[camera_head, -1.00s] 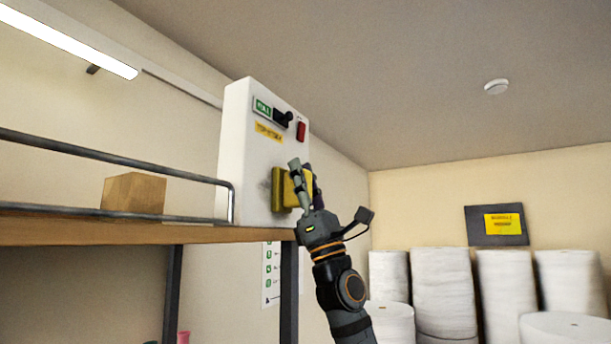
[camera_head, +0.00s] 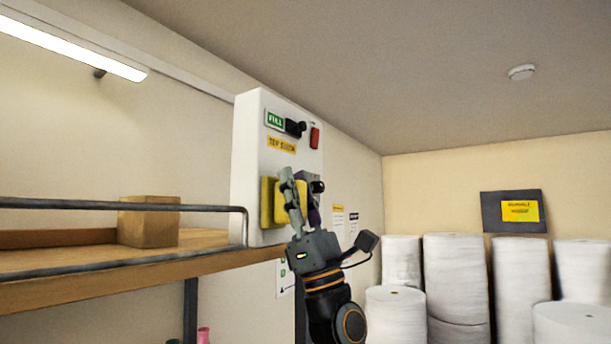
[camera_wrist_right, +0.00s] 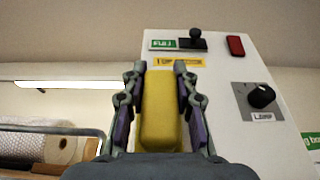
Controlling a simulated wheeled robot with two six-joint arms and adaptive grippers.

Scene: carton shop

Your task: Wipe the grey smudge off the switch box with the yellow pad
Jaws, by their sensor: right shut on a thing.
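The white switch box (camera_head: 250,130) is mounted on the wall, with a green label, a black lever, a red switch and a yellow label. My right gripper (camera_head: 298,190) is shut on the yellow pad (camera_head: 267,205), at the lower left part of the box's front. In the right wrist view the pad (camera_wrist_right: 160,115) stands upright between the two fingers. It appears to be against the box face, but contact is not clear. I see no grey smudge now; the pad and fingers cover part of the face. My left gripper is not in view.
A wooden shelf (camera_head: 100,283) with a metal rail (camera_head: 215,208) reaches close to the box's left side, with a brown block (camera_head: 148,225) on it. The box also bears a black knob (camera_wrist_right: 262,95). White rolls (camera_head: 455,280) stand at the right.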

